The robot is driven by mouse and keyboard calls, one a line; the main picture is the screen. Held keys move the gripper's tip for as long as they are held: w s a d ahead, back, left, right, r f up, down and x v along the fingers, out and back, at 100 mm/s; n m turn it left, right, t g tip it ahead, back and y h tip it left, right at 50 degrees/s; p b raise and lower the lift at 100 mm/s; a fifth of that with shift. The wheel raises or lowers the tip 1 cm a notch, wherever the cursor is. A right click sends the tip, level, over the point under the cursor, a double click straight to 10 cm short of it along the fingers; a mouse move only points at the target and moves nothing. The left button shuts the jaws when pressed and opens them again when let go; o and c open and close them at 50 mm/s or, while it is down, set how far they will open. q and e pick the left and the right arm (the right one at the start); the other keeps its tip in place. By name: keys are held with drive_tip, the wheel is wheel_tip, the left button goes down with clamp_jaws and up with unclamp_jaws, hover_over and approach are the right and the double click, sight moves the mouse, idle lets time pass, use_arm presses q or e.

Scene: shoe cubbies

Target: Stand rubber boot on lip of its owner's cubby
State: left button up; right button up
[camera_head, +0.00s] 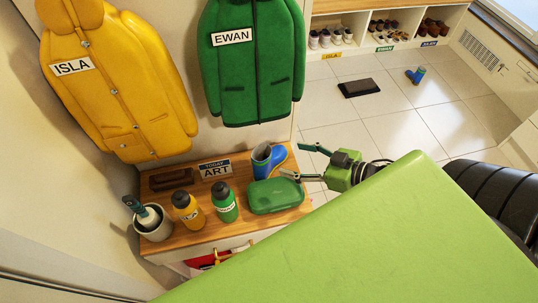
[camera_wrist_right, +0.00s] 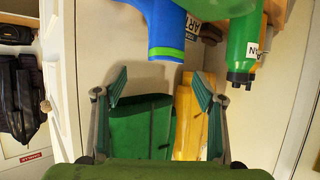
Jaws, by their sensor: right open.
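A blue rubber boot (camera_head: 278,156) stands on the wooden shelf under the coats, beside a green lunch box. It also shows in the wrist view, with a green band (camera_wrist_right: 167,53) at its top. A second blue boot (camera_head: 414,75) lies on the tiled floor near the cubbies. The cubbies (camera_head: 352,20) hold shoes and carry a yellow ISLA label (camera_head: 331,55), a green EWAN label (camera_head: 384,49) and a blue label (camera_head: 429,44) too small to read surely. My right gripper (camera_head: 292,160) is open and empty, just right of the shelf boot. My left gripper is out of view.
The shelf (camera_head: 240,229) also holds the green lunch box (camera_head: 275,196), a green bottle (camera_head: 225,203), a yellow bottle (camera_head: 188,211), a brush in a pot (camera_head: 153,223) and an ART sign (camera_head: 215,169).

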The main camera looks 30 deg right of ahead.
sight(270, 155)
drive_tip(key=x, duration=0.2)
drive_tip(key=b+x, duration=0.1)
drive_tip(key=x, duration=0.4)
drive_tip(key=shift+s+a+f, duration=0.2)
drive_tip(key=shift+s+f, duration=0.15)
drive_tip(key=x, duration=0.4)
drive_tip(key=shift+w+r, duration=0.25)
drive_tip(key=shift+r, duration=0.1)
drive_tip(key=shift+w+a+f, duration=0.25)
drive_tip(key=shift+w+a, duration=0.1)
drive_tip(key=shift+w, duration=0.1)
drive_tip(key=c, duration=1.8)
